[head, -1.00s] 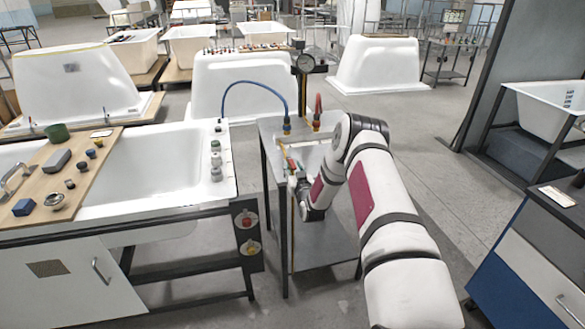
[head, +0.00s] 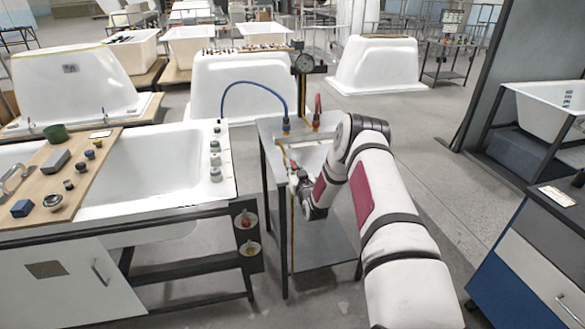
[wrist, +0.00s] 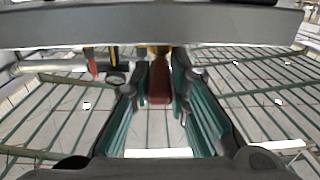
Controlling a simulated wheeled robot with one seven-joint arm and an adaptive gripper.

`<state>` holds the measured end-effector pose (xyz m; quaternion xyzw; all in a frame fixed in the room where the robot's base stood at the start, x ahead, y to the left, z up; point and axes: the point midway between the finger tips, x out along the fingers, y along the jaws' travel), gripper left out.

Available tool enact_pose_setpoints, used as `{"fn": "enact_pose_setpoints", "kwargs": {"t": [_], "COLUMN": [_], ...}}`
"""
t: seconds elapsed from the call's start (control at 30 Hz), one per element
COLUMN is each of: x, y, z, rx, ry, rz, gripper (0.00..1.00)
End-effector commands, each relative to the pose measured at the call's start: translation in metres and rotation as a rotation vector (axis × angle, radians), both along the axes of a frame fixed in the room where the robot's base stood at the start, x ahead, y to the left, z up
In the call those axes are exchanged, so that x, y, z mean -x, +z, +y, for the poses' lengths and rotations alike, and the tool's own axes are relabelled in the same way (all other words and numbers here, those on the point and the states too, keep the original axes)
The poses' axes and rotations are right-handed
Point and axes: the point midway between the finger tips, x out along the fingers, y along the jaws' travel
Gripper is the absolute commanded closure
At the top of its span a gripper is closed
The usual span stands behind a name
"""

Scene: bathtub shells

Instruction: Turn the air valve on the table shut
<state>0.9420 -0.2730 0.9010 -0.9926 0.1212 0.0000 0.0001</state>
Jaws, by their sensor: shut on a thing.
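A small metal table (head: 320,245) stands right of the white tub, with pipework on its top. In the wrist view, a red valve handle (wrist: 159,82) on a brass-coloured fitting lies between the teal fingers of my gripper (wrist: 158,92). My gripper is shut on this handle. In the head view, my gripper (head: 295,180) is at the table's left side, below the pipe fittings. It is small there, and my wrist and fingers hide most of the valve.
A blue hose (head: 250,84) and a red hose (head: 317,103) join the table's pipework. A white tub (head: 150,175) with a wooden board (head: 85,175) is at the left. Open floor lies right of my arm.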

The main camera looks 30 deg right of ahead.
Motion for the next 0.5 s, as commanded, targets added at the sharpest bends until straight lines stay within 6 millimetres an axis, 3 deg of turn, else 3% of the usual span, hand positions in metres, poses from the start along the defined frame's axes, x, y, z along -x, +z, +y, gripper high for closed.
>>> {"fn": "enact_pose_setpoints", "kwargs": {"t": [0.5], "x": [-0.001], "y": [-0.004], "z": [-0.029], "rx": [0.006], "ry": [0.373], "rz": [0.0], "gripper": [1.0]}}
